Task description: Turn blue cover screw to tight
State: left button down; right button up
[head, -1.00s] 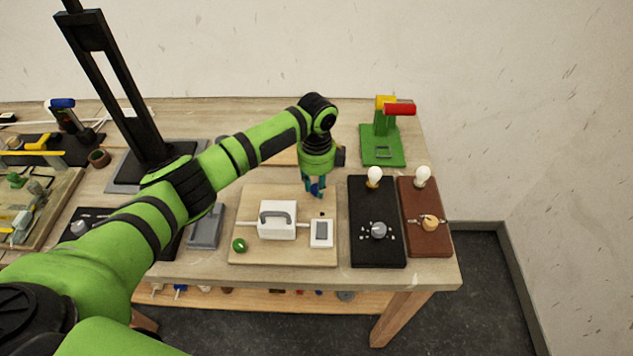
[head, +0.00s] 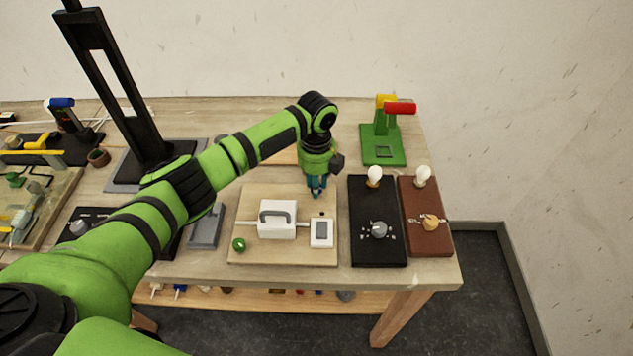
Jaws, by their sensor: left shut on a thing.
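My left gripper (head: 316,192) points straight down at the back right of the light wooden board (head: 256,198). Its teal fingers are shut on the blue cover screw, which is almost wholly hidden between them. The white cover box (head: 277,219) with a grey handle sits on the board, in front and to the left of the gripper. A white switch (head: 321,233) is in front of the gripper, and a green knob (head: 239,244) is at the board's front left. My right gripper is not in view.
To the right are a black board (head: 378,252) with a bulb and grey dial, and a brown board (head: 430,243) with a bulb. A green stand (head: 383,150) with a red handle is behind them. A tall black frame (head: 147,150) stands left.

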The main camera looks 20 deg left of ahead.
pick_arm(q)
jog(key=c, duration=1)
grip_release()
jog(key=shift+r, duration=0.15)
notch_tip(320, 180, up, 12)
